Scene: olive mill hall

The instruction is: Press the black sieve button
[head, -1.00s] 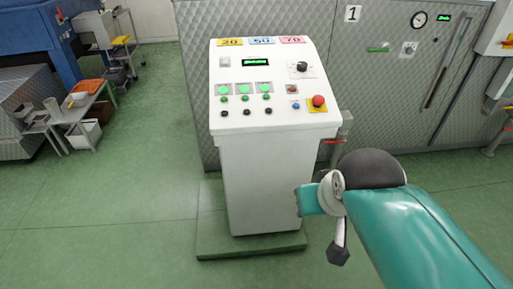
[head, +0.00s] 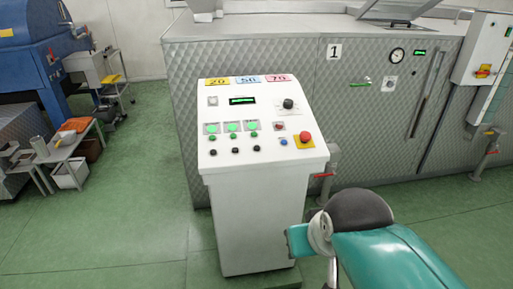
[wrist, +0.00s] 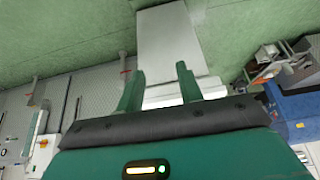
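A white control console (head: 253,215) stands in front of me with a sloped panel on top. A row of black buttons (head: 235,151) sits low on the panel, below green lit buttons (head: 232,127). The labels are too small to read, so I cannot tell which black button is the sieve one. My gripper (wrist: 160,68) shows in the wrist view with two green fingers apart and nothing between them. The console body (wrist: 168,40) lies beyond the fingers. In the head view my arm is at the lower right, below and right of the panel; I cannot make out the fingers there.
The panel also has a red mushroom button (head: 304,137) on yellow, a blue button (head: 283,142), a black knob (head: 288,103) and a green display (head: 242,100). A quilted metal machine (head: 270,55) stands behind. A small table (head: 62,147) is at left. Green floor (head: 140,180) is clear left of the console.

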